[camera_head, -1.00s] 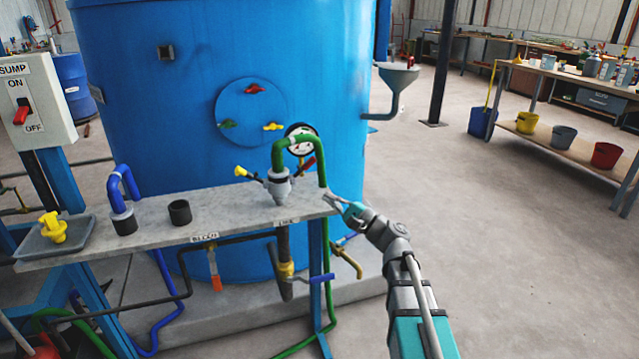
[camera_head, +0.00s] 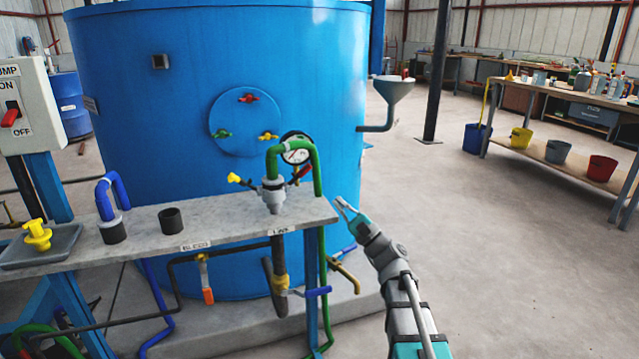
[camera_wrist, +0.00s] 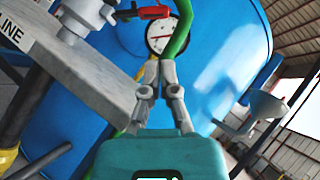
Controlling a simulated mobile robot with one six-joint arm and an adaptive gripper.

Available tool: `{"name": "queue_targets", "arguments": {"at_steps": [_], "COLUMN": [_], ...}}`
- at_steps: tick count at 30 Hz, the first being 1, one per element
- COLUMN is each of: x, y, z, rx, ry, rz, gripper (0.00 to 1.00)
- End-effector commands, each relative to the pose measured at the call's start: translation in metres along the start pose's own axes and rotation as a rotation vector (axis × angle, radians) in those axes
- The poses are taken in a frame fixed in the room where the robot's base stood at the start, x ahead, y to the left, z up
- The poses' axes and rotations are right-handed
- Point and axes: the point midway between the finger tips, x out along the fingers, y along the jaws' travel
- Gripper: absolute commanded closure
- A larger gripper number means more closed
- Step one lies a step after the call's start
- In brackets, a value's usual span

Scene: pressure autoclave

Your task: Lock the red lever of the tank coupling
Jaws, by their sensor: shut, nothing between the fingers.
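The tank coupling (camera_head: 273,193) is a grey metal fitting standing on the bench near its right end, with a green hose (camera_head: 316,178) looping out of its top. Its red lever (camera_head: 302,174) sticks out to the right and slants upward, partly behind the hose. A yellow lever (camera_head: 240,180) sticks out to the left. In the wrist view the red lever (camera_wrist: 153,12) is at the top, beside the green hose. My gripper (camera_head: 341,203) is shut and empty, just off the bench's right end, apart from the lever. The wrist view shows its fingertips (camera_wrist: 158,64) below the gauge.
A pressure gauge (camera_head: 296,152) sits on the blue tank (camera_head: 180,100) behind the coupling. The bench (camera_head: 225,215) also carries a blue-hosed fitting (camera_head: 112,225), a black socket (camera_head: 171,219) and a tray (camera_head: 65,250). A funnel (camera_head: 393,92) juts from the tank's right. The floor on the right is open.

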Motion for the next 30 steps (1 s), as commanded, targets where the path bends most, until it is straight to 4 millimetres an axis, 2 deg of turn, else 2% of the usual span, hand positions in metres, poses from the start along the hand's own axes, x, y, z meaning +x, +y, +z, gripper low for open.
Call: {"name": "queue_targets", "arguments": {"at_steps": [8,24,30], "x": [0.014,0.081,0.096], "y": [-0.002,-0.002,-0.001], "z": [0.000,0.001,0.000], "rx": [-0.001,0.001,-0.001], "ry": [0.000,-0.001,0.000], "rz": [0.001,0.001,0.001], "gripper": [1.00,1.00,1.00]}}
